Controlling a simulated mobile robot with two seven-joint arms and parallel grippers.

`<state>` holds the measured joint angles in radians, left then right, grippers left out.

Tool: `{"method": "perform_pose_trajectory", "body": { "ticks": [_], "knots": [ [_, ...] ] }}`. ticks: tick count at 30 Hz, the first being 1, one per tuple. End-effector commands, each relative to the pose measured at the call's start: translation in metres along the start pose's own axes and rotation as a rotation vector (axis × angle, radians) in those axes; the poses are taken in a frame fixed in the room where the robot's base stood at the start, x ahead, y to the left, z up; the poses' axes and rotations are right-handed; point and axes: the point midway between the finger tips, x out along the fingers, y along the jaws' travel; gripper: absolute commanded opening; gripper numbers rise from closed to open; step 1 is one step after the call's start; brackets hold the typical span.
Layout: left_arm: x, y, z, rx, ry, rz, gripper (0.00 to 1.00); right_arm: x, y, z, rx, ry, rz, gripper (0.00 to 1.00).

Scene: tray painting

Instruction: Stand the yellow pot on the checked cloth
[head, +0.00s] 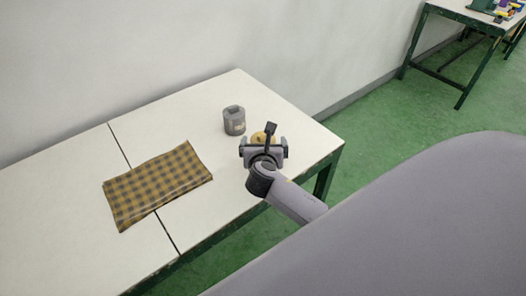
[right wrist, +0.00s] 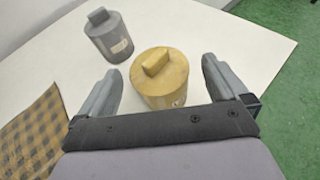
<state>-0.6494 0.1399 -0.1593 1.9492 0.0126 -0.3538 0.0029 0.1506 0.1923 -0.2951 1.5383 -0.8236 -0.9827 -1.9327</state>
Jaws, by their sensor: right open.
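The yellow pot (right wrist: 160,80) stands upright on the white table, with a block-shaped knob on its lid. In the head view only a small part of the yellow pot (head: 259,137) shows behind my right gripper (head: 264,150). In the right wrist view my right gripper (right wrist: 162,85) is open, its fingers on either side of the near part of the pot, with gaps visible on both sides. The checked cloth (head: 157,185), yellow-brown and dark, lies flat on the table to the left; its edge also shows in the right wrist view (right wrist: 32,128). My left gripper is not in view.
A grey pot (head: 234,121) of similar shape stands just behind and left of the yellow one. The white table (head: 85,160) has a dark seam that runs under the cloth. A second table (head: 452,8) with small coloured items stands far off at the upper right.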

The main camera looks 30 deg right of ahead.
Motion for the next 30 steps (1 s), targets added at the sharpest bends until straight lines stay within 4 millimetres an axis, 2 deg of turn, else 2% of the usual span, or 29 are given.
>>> {"method": "perform_pose_trajectory", "body": {
  "ticks": [13, 24, 29, 30],
  "knots": [
    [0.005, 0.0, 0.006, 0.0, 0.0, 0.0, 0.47, 0.047, 0.003, -0.005, 0.004, 0.001, 0.0, 1.0],
    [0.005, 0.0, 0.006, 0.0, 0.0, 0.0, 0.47, 0.053, 0.003, -0.005, 0.004, 0.002, 0.001, 1.0],
    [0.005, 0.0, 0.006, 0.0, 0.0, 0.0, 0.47, 0.053, 0.003, -0.005, 0.004, 0.002, 0.001, 0.48],
    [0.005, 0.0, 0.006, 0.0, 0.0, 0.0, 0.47, 0.053, 0.003, -0.005, 0.004, 0.002, 0.001, 0.35]
  ]
}}
